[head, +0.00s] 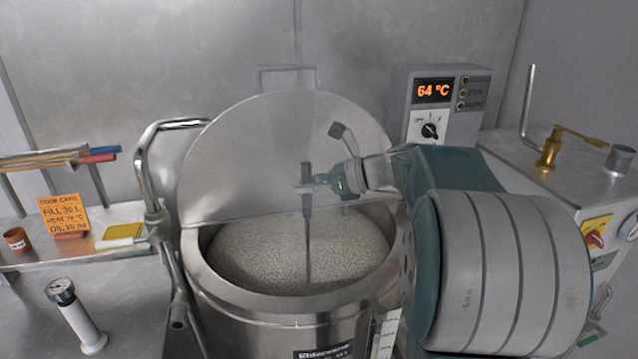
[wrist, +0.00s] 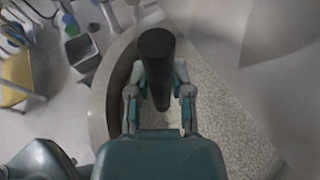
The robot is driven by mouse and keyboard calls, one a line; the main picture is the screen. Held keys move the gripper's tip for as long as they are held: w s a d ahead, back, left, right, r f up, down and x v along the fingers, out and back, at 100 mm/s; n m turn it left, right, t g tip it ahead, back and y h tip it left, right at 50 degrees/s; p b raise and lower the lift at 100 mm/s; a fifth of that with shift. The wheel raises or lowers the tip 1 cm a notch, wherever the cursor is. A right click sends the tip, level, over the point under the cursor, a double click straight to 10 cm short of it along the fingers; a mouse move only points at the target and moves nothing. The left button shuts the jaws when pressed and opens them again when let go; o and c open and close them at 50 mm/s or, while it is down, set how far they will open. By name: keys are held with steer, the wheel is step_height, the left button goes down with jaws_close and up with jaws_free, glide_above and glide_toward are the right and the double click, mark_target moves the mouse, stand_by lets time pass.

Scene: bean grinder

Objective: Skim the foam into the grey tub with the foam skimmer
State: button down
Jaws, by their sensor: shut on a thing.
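My gripper (head: 318,181) is shut on the dark upright handle of the foam skimmer (head: 307,230), above the open kettle. In the wrist view the handle's thick dark end (wrist: 156,50) stands between the two fingers of my gripper (wrist: 160,92). The thin shaft runs down to the pale speckled foam (head: 340,255), which fills the kettle's mouth. The skimmer's head is not visible; it seems to be at or under the foam. A small grey box-like container (wrist: 83,52) at upper left in the wrist view may be the grey tub. I cannot make out the tub in the head view.
The steel kettle (head: 265,304) has its round lid (head: 270,140) raised behind it. A bent pipe (head: 148,165) stands at its left. A control box (head: 432,105) reading 64 °C stands behind right. A gauge (head: 75,315) and shelf (head: 75,255) are at left.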

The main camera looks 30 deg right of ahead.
steer(key=shift+w+a, duration=1.2)
steer(key=shift+a, duration=3.05)
steer(key=shift+s+d, duration=1.9)
steer(key=shift+d, duration=4.9)
step_height(320, 180, up, 16)
